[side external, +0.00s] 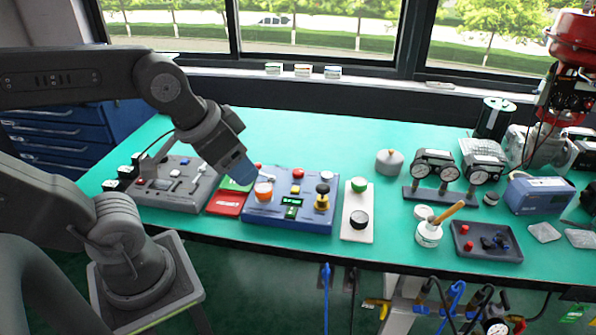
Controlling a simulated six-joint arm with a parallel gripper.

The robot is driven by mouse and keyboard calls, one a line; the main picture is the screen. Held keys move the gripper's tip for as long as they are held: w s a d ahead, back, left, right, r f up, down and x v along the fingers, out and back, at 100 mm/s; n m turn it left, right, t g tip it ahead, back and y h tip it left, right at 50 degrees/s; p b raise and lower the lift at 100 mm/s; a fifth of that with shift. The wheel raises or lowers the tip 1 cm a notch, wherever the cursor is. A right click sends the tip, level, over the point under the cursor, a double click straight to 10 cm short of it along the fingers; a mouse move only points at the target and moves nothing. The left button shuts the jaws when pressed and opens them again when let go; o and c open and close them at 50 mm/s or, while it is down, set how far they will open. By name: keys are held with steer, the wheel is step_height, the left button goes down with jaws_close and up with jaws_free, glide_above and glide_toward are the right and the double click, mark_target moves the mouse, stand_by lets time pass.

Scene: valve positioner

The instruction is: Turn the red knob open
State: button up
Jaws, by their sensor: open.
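A blue positioner box (291,214) sits near the front edge of the green table. An orange-red knob (263,188) with a pale rim stands on its left part, and a smaller red button (298,173) is at its back. I cannot tell for sure which is the red knob; the orange-red one is the larger. My gripper (240,172) points down and right, above and just left of the orange-red knob, apart from it as far as I can see. It is open and empty; its fingers show only as a small blue-grey tip.
A grey control box (176,186) and red and green cards (228,200) lie left of the blue box. A white plate (357,218) with green and black knobs stands close on its right. Gauges (436,165), a white jar (428,233) and a dark tray (487,241) are farther right.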

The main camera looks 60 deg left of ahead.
steer(key=shift+o, duration=0.7)
steer(key=w+a+r+m+g, duration=0.1)
steer(key=w+a, duration=0.2)
steer(key=w, duration=0.6)
steer(key=shift+a+r+m+g+y, duration=0.3)
steer(key=shift+a+r+m, duration=0.05)
steer(key=shift+a+m, duration=0.05)
steer(key=m+g, duration=0.4)
steer(key=m, duration=0.1)
glide_above(298, 171)
step_height(298, 171, down, 16)
step_height(298, 171, down, 13)
steer(key=shift+c, duration=0.2)
steer(key=c, duration=0.9)
